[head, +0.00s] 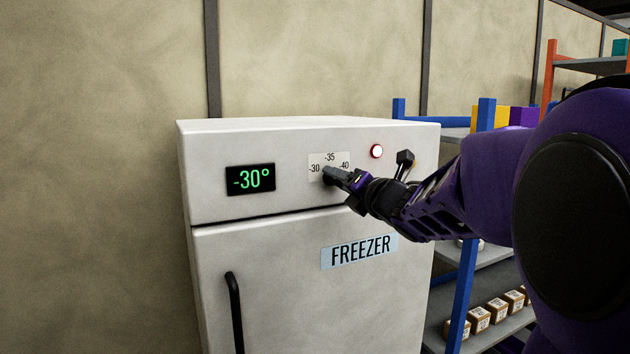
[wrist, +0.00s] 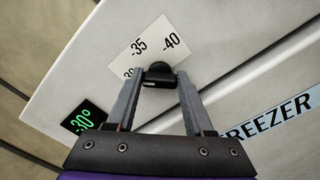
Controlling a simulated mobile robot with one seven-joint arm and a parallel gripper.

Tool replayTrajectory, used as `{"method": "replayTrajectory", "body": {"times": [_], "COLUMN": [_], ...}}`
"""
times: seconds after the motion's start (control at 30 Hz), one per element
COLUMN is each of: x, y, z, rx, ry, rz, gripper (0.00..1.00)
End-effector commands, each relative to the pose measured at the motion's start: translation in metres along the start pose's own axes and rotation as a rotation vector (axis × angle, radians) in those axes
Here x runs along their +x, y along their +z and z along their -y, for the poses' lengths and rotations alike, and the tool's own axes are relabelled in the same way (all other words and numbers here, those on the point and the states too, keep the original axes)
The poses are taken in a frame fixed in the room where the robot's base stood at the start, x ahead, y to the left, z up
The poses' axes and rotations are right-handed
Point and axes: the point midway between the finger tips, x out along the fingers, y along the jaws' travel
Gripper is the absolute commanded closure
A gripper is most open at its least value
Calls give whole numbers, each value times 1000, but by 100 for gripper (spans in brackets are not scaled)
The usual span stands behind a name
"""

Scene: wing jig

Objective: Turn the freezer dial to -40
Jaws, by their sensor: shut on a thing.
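The white freezer (head: 300,290) stands against the wall in the head view. Its dial plate (head: 318,160) carries the marks -30, -35 and -40. The black dial (wrist: 158,74) sits at the lower edge of that plate in the wrist view. My gripper (head: 330,172) reaches in from the right and is shut on the dial, with one finger on each side of it. The green display (head: 250,179) reads -30°. In the head view the fingers hide most of the dial, and I cannot tell where its pointer stands.
A FREEZER label (head: 360,251) and a black door handle (head: 234,312) are on the door below. A blue-framed shelf (head: 470,270) with several small boxes stands right of the freezer, behind my arm.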

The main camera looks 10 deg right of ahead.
Motion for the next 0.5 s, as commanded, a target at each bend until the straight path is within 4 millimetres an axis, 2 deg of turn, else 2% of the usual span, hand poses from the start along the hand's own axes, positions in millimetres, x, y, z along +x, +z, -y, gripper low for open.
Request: {"method": "replayTrajectory", "body": {"times": [0.03,0.2,0.5], "x": [0,0,0], "y": [0,0,0], "z": [0,0,1], "rx": [0,0,32], "ry": [0,0,0], "rz": [0,0,1], "gripper": [70,100,100]}}
